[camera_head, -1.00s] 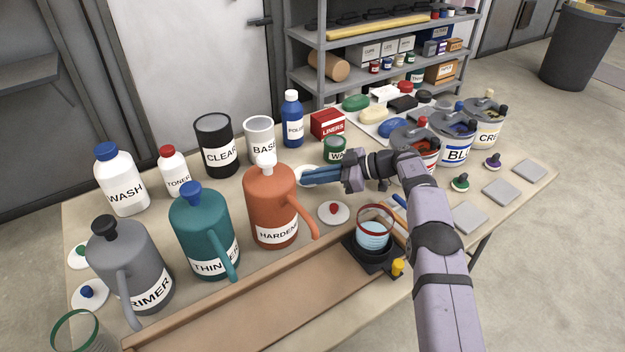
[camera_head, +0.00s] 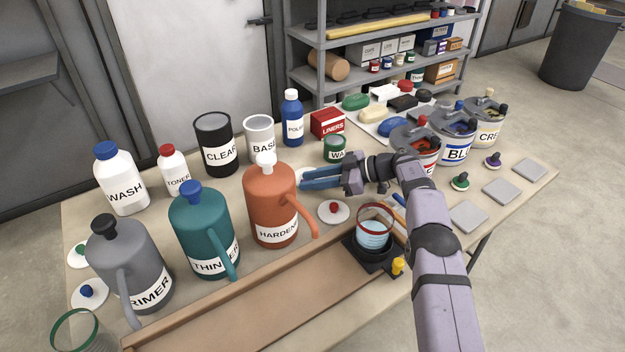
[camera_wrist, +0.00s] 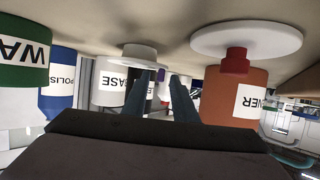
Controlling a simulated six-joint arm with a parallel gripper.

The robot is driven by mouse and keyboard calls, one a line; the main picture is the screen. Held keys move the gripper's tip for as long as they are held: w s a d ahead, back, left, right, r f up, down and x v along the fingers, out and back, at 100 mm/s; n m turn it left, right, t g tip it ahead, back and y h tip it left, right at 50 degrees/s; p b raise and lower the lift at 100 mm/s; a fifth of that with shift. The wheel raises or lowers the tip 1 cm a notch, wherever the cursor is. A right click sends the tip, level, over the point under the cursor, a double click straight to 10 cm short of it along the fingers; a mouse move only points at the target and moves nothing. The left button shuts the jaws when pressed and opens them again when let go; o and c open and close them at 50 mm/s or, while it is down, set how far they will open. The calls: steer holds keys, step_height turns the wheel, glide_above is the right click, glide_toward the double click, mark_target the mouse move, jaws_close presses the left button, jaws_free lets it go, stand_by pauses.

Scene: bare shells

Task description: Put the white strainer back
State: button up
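The white strainer (camera_wrist: 130,50), a flat white disc with a white knob, lies on the table behind the orange HARDENER jug (camera_head: 268,200). In the head view my fingers cover most of it. My gripper (camera_head: 302,180) is low over the table, pointing left, beside the strainer. In the wrist view, which is upside down, my gripper (camera_wrist: 163,76) has its two blue fingers apart with nothing held between them. The left finger tip overlaps the knob's edge in that picture; I cannot tell whether they touch.
A strainer with a red knob (camera_head: 334,211) lies just in front of my gripper. A clear cup with a red rim (camera_head: 374,222) stands on a black stand. The green WAX tin (camera_head: 335,149) and BASE can (camera_head: 259,136) stand behind. Grey pads at right are bare.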

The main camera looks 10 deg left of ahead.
steer(key=v, duration=1.1)
steer(key=shift+d+r+b, duration=0.2)
steer(key=shift+d+b, duration=0.15)
steer(key=shift+d, duration=0.15)
